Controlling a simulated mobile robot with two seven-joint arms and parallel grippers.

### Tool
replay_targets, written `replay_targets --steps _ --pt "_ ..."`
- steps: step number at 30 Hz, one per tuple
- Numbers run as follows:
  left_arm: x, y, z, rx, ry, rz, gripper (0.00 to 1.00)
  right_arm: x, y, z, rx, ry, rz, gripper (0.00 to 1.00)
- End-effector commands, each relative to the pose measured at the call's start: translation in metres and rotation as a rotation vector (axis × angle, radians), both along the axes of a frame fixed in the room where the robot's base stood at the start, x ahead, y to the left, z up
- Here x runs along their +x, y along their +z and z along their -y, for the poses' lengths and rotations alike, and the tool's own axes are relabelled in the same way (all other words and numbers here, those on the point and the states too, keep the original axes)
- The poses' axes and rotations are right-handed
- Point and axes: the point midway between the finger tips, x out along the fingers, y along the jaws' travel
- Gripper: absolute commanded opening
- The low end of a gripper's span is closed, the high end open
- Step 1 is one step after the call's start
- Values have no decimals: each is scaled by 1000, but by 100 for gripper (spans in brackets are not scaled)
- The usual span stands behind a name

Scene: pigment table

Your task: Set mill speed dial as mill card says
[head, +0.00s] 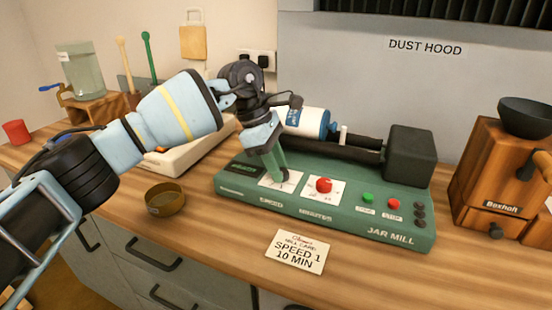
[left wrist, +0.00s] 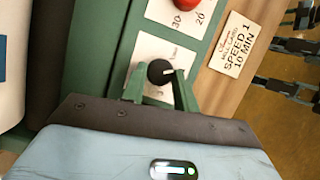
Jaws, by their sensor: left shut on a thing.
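The mill card (head: 298,250) lies on the bench in front of the jar mill (head: 330,215) and reads "SPEED 1, 10 MIN"; it also shows in the left wrist view (left wrist: 236,44). My left gripper (head: 283,178) reaches down to the mill's left white dial plate. In the left wrist view its green fingers (left wrist: 161,88) are shut on the black speed dial (left wrist: 160,72), one on each side. The dial's white pointer line points right in that view. The plate's scale marks are too small to read. In the head view the fingers mostly hide the dial.
The red minutes dial (head: 323,185) sits just right of my left gripper. Green (head: 368,198) and red (head: 393,204) buttons are further right. A brown bowl (head: 165,199) stands left of the mill, a wooden Boxholt box (head: 490,180) to its right.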

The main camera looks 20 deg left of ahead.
Motion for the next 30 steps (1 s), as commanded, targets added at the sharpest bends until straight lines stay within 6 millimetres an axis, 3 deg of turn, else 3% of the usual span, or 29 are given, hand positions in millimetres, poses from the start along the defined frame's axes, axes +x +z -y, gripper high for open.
replay_targets --steps 9,24,25,30 --pt "2 2 0 -3 -114 3 7 -1 3 1 -3 4 -2 36" --pt "2 2 0 -3 -133 4 7 0 4 2 -5 7 2 36" --pt "2 2 0 -3 -133 4 32 0 5 2 -5 7 2 36" --pt "2 1 0 -2 -132 3 51 2 6 2 -4 7 6 36"
